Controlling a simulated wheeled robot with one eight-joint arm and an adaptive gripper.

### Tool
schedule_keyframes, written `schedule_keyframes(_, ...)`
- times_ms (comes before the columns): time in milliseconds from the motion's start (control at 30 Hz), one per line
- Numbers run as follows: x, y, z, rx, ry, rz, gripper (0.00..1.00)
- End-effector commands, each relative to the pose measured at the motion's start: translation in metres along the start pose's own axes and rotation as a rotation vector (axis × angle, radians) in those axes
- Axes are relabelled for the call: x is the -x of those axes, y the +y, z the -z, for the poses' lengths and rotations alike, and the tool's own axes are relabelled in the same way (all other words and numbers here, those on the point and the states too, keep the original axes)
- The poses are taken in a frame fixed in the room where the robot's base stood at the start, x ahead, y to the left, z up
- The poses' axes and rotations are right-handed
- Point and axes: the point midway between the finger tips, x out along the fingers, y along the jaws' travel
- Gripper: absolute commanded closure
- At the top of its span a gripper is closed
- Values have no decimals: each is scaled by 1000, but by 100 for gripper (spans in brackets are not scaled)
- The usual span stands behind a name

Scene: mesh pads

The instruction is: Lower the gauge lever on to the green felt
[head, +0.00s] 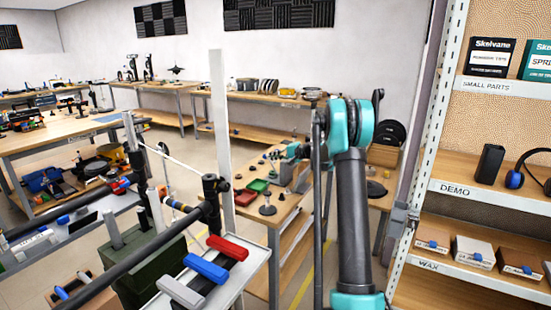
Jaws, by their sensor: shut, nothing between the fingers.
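My gripper (278,155) is small and far off in the head view, above the wooden bench (285,207) beyond my teal and grey arm. It appears shut and empty. A green felt pad or tray (259,185) lies on the bench, left of and below my gripper, apart from it. A grey upright device (298,178) stands just below and right of my gripper. It may be the gauge, but its lever is too small to make out. I cannot tell whether my gripper touches it.
A dark round-based stand (267,208) and a red tray (244,197) are near the felt. A white post (221,140) rises left of the bench. A rack with red and blue handles (206,268) fills the front left. Shelves (490,205) close off the right.

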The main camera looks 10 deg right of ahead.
Motion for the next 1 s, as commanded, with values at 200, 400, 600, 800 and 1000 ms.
schedule_keyframes(200, -23, -3, -1, 2, -2, -206, 100)
schedule_keyframes(400, -43, -1, -1, 2, -1, -397, 100)
schedule_keyframes(600, -62, 6, -1, 2, -3, -585, 100)
schedule_keyframes(800, -77, 15, 0, 2, -1, -758, 100)
schedule_keyframes(1000, -88, 24, 0, 1, 0, -893, 100)
